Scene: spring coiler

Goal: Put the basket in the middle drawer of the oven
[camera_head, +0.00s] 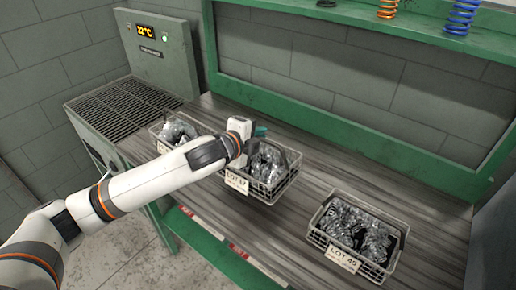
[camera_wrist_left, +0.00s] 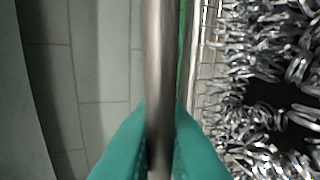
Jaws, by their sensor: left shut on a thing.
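My left gripper (camera_head: 258,131) has teal fingertips shut on the bar handle (camera_wrist_left: 160,60) of the middle wire basket (camera_head: 262,191). In the left wrist view the teal fingers (camera_wrist_left: 160,150) close around this bar. The basket is full of shiny coiled springs (camera_wrist_left: 265,60) and has a white LOT label in front. It is over the bench near the front edge; I cannot tell whether it touches the bench. The oven (camera_head: 160,50) appears to be the grey-green unit at the left with a 22 °C display. Its front is mostly hidden, so its drawers are unclear.
Another basket (camera_head: 160,143) stands at the left, partly behind my arm. A LOT 45 basket (camera_head: 390,262) stands at the right. A grate (camera_head: 120,105) tops the left unit. A green shelf (camera_head: 330,15) with coloured springs is behind. The bench (camera_head: 310,155) is clear between the middle and right baskets.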

